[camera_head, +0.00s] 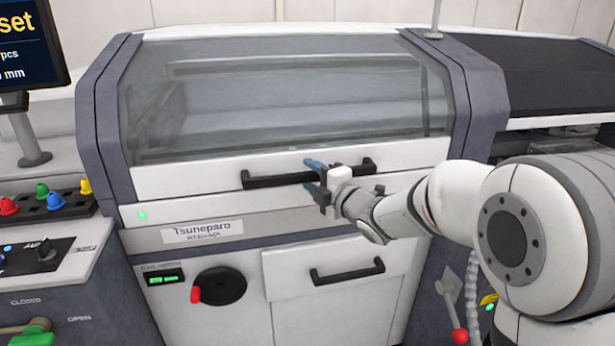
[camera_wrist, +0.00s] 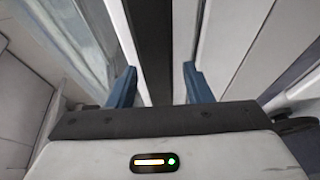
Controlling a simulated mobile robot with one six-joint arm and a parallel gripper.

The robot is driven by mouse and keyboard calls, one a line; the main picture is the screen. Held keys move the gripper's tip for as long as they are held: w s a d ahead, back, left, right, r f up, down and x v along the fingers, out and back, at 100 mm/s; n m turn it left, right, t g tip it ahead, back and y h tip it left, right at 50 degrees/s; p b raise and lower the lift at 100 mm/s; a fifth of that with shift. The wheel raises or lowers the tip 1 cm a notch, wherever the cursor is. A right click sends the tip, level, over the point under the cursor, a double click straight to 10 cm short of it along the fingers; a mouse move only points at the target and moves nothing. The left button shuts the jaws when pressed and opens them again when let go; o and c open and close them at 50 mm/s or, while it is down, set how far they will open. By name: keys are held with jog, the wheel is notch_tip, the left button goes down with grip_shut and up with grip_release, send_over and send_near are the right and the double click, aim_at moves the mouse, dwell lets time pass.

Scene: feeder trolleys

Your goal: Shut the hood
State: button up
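The hood (camera_head: 280,95) of the machine has a large clear window and a white lower strip with a long black handle (camera_head: 270,179). It looks lowered, with its lower edge down at the white front panel; I cannot tell whether a small gap is left. My gripper (camera_head: 314,176) is at the middle of the handle, with one blue finger above the bar and one below. In the wrist view, my gripper (camera_wrist: 160,80) is open, and the dark handle bar (camera_wrist: 152,40) runs between its fingers with space at the sides. The fingers hide part of the handle.
Below are a drawer handle (camera_head: 347,272) and a black handwheel (camera_head: 220,287) with a red knob. A red-tipped lever (camera_head: 459,335) is at lower right. A control panel (camera_head: 60,260) and a screen (camera_head: 32,45) stand at left. A dark belt surface (camera_head: 545,75) lies at right.

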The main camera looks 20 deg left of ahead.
jog(key=shift+a, duration=0.1)
grip_shut()
dwell(0.5)
